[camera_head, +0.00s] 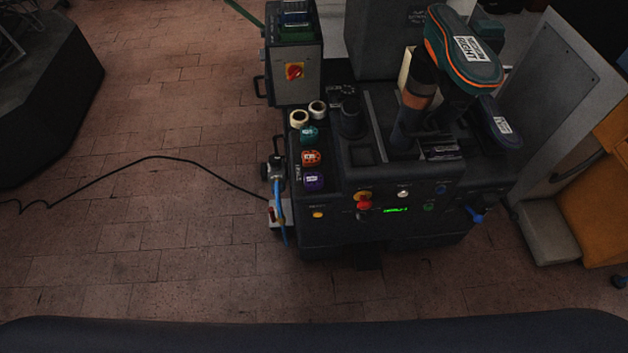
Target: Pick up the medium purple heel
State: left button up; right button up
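A small purple heel (314,182) with a white label sits on the left side of the dark machine, nearest the front of a short row. A red-orange heel (311,158) lies just behind it, and a teal heel (309,135) behind that. All are on the machine's top left edge. The labels are too small to read, so I cannot tell sizes. Neither of my grippers shows in the head view.
The dark press machine (400,187) has buttons and a green display on its front. Two pale rings (299,118) stand behind the heels. A control box (297,75) rises at the back left. A black cable (155,158) crosses the open brick floor (130,240) at left.

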aim_at(313, 182)
jog(key=i+j+z, duration=0.25)
jog(key=j, duration=0.6)
jog(key=j+z, duration=0.25)
jog(key=j, duration=0.55)
